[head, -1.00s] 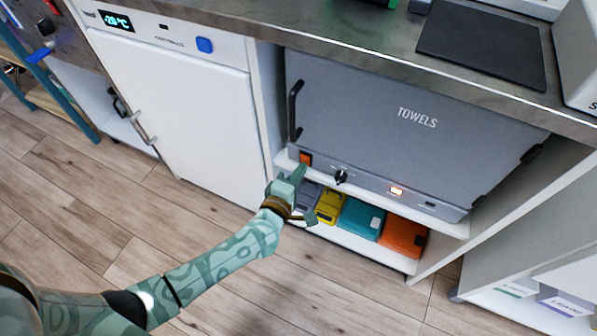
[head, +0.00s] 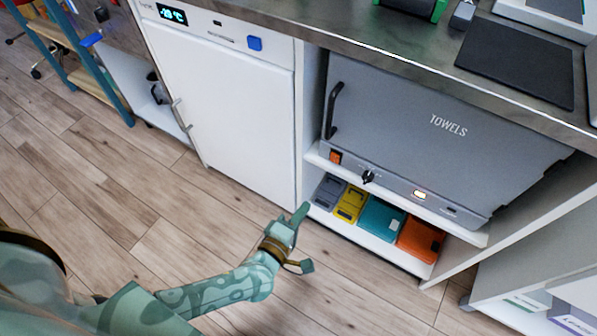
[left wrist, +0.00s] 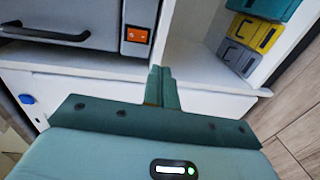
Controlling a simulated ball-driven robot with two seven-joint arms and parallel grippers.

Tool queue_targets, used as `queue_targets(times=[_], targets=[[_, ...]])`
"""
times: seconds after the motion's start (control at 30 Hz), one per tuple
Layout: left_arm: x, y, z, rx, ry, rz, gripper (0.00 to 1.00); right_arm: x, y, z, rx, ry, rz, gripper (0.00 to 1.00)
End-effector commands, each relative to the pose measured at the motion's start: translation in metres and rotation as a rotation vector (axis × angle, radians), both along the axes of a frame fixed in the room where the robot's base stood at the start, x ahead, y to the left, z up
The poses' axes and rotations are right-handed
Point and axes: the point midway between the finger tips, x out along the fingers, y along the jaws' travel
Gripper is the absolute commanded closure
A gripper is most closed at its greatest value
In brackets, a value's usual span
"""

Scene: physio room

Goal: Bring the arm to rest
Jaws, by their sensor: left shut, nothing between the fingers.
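My left gripper (head: 301,212) is in the head view, low in front of the cabinet and apart from it, above the wood floor. In the left wrist view its two fingers (left wrist: 162,86) are together with nothing between them. My left arm (head: 215,290) comes in from the lower left, bent. My right gripper is in neither view.
The grey towel warmer (head: 440,140) sits on a shelf, its indicator lit. Below it are grey, yellow, teal (head: 380,218) and orange (head: 420,240) cases. A white freezer (head: 225,110) stands left under the metal counter (head: 420,40). The floor (head: 110,190) at left is clear.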

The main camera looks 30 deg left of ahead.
Motion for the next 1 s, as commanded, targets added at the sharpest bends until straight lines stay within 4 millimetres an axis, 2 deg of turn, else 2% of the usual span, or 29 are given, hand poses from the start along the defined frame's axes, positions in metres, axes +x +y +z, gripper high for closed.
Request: queue_targets(times=[0.17,0.73,0.87,0.93,0.97,1.0], targets=[[-0.007,0.001,-0.001,-0.001,0.0,0.001,1.0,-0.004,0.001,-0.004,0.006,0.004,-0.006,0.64],[-0.007,-0.004,-0.004,0.038,0.011,-0.026,1.0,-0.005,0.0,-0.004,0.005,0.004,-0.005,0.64],[-0.012,-0.036,-0.014,0.261,0.049,-0.238,1.0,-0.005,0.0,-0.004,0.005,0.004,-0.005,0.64],[-0.016,-0.057,-0.021,0.485,0.062,-0.421,1.0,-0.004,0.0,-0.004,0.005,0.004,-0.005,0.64],[-0.023,-0.063,-0.029,0.6,0.076,-0.506,1.0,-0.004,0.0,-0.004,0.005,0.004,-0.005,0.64],[-0.038,-0.067,-0.043,0.76,0.106,-0.625,1.0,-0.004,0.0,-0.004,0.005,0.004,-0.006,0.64]])
